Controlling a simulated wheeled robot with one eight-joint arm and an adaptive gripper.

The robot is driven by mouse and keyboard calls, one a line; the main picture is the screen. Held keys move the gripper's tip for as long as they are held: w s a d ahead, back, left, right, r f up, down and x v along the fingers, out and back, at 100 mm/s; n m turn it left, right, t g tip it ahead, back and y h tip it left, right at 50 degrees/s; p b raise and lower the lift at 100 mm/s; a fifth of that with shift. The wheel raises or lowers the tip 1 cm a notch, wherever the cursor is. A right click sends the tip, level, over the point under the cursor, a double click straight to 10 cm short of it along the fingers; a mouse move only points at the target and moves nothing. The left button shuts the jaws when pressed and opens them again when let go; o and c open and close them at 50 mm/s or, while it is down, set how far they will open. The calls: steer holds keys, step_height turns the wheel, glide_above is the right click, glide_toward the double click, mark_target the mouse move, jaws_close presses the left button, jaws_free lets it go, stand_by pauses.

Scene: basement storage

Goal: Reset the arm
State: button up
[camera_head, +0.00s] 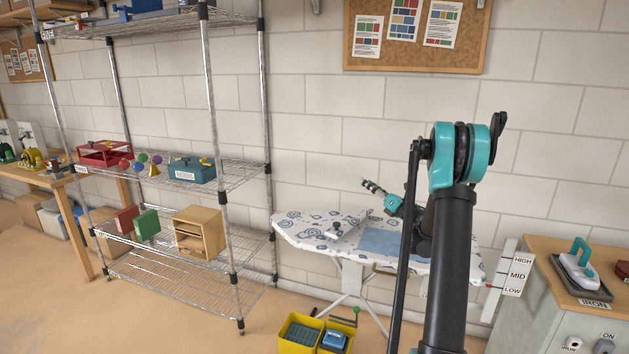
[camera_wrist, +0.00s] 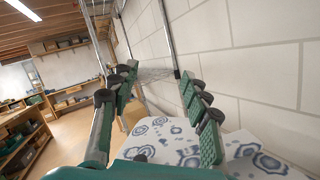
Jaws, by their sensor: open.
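My arm rises at the right of the head view, black with a teal joint at its top, and hides part of the ironing board behind it. My gripper (camera_head: 368,185) is seen above the ironing board (camera_head: 300,228), pointing left and slightly up. In the wrist view my gripper (camera_wrist: 160,85) has its two teal and black fingers spread wide apart. Nothing is between the fingers. The board's white cover with blue patterns also shows below them (camera_wrist: 160,135).
A wire shelf (camera_head: 165,262) stands left of the board, holding a wooden box (camera_head: 200,232) and toolboxes. A cabinet (camera_head: 545,275) with an iron (camera_head: 577,270) stands at the right. Yellow bins (camera_head: 297,338) sit on the floor before the board. A blue cloth (camera_head: 385,242) lies on the board.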

steer(key=s+d+r+m+t+h, duration=0.4)
steer(key=r+m+h, duration=0.55)
steer(key=m, duration=0.65)
steer(key=s+d+f+m+g+h, duration=0.35)
steer(key=s+f+m+h, duration=0.35)
steer(key=m, duration=0.3)
steer(key=s+a+f+m+g+y, duration=0.1)
steer(key=s+a+f+m+g, duration=0.2)
steer(key=s+f, duration=0.4)
steer(key=s+a+f+m+g+y, duration=0.1)
steer(key=s+a+f+m+g, duration=0.3)
steer(key=s, duration=1.2)
steer(key=s+a+f+m+g+y, duration=0.1)
steer(key=s+a+f+m+g, duration=0.3)
steer(key=s+f, duration=0.6)
steer(key=s+m+g, duration=0.1)
steer(key=s, duration=0.1)
steer(key=shift+s+f+m, duration=0.3)
steer(key=shift+s, duration=0.05)
steer(key=shift+a+g, duration=0.1)
steer(key=shift+g, duration=0.15)
